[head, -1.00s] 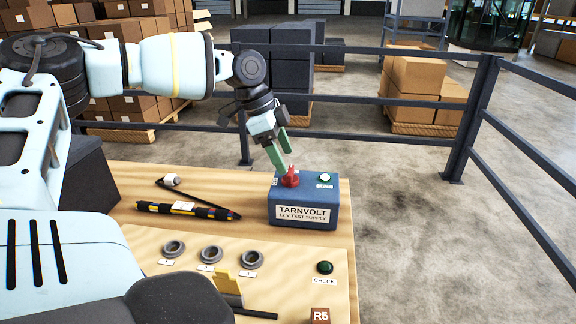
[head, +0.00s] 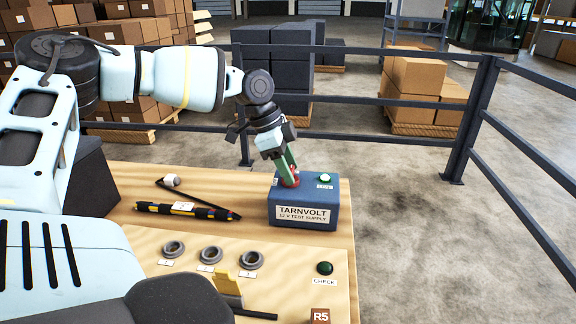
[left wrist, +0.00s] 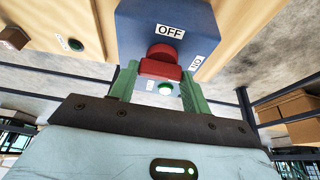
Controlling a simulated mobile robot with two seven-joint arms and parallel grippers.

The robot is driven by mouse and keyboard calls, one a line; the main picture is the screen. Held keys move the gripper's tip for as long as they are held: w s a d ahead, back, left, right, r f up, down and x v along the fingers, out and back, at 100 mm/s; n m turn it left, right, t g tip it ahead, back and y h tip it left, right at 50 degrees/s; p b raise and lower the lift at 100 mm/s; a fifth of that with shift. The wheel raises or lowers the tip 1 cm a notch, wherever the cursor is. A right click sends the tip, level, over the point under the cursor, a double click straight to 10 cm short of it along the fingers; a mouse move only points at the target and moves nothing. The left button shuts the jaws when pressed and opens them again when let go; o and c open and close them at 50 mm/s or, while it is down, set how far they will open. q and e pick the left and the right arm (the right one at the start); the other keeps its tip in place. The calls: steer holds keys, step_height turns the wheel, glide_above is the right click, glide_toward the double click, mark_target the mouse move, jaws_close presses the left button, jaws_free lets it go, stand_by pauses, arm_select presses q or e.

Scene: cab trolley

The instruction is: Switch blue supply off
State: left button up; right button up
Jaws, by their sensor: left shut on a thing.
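The blue supply box (head: 308,190), labelled TARNVOLT 12 V TEST SUPPLY, stands at the bench's far right. Its red knob (head: 287,182) is partly hidden by my left gripper (head: 290,174). In the left wrist view the green fingers stand on either side of the red knob (left wrist: 160,66), shut on it. The OFF label (left wrist: 169,32) lies just beyond the knob and the ON label (left wrist: 196,63) to its right. I cannot tell which label the knob points to. A green lamp (head: 325,177) on the box looks lit. My right gripper is not in view.
On the bench (head: 240,182) lie a black-and-yellow striped tool (head: 160,208), a white roll (head: 171,180) and several grey rings (head: 211,254). A green CHECK button (head: 324,268) sits nearer. A dark railing (head: 400,141) runs behind.

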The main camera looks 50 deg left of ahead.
arm_select(q)
steer(key=shift+n, duration=0.3)
steer(key=n+y, duration=0.1)
steer(key=n, duration=0.1)
steer(key=n+t, duration=0.1)
steer(key=n, duration=0.1)
steer(key=shift+s+d+n+y, duration=0.1)
steer(key=shift+d+n+y, duration=0.05)
steer(key=shift+n+y, duration=0.2)
steer(key=n, duration=0.1)
steer(key=n+y, duration=0.1)
steer(key=n, duration=0.1)
steer(key=shift+d+n+t+y, duration=0.1)
steer(key=shift+n+t+y, duration=0.15)
steer(key=shift+t, duration=0.05)
steer(key=n+y+b, duration=0.1)
steer(key=n, duration=0.3)
steer(key=shift+d+n+y, duration=0.1)
steer(key=shift+n+y, duration=0.2)
steer(key=shift+y, duration=0.1)
steer(key=n+y+b, duration=0.1)
steer(key=n, duration=0.2)
steer(key=shift+n+g, duration=0.3)
steer(key=shift+g, duration=0.1)
steer(key=shift+d+n, duration=0.1)
steer(key=shift+n, duration=0.4)
steer(key=shift+b, duration=0.3)
steer(key=o, duration=1)
steer(key=shift+y, duration=0.3)
